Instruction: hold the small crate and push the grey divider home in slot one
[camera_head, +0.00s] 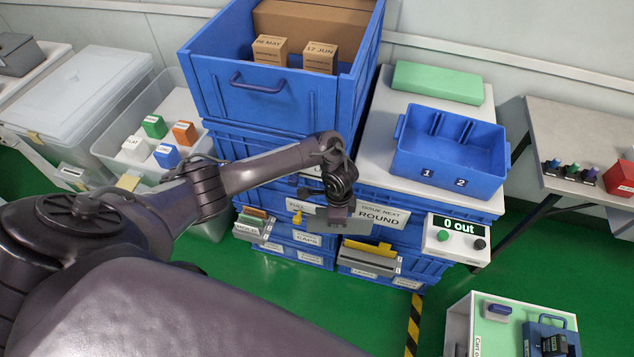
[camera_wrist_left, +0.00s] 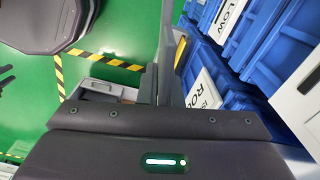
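The small blue crate (camera_head: 446,181) stands on the light worktop at right in the head view, empty, with labels 1 and 2 on its front and slot ribs on its back wall. My left gripper (camera_head: 340,212) is left of and lower than the crate, in front of the drawers. It is shut on the grey divider (camera_head: 360,226), a thin grey plate. The divider also shows edge-on between the fingers in the left wrist view (camera_wrist_left: 166,45). The crate is not in the wrist view. My right gripper is not in view.
A green block (camera_head: 437,82) lies behind the crate. A counter box reading "0 out" (camera_head: 457,238) is at the worktop's front right. A rack with grey and yellow plates (camera_head: 370,260) hangs below. A tall blue bin (camera_head: 275,95) stands left of the crate.

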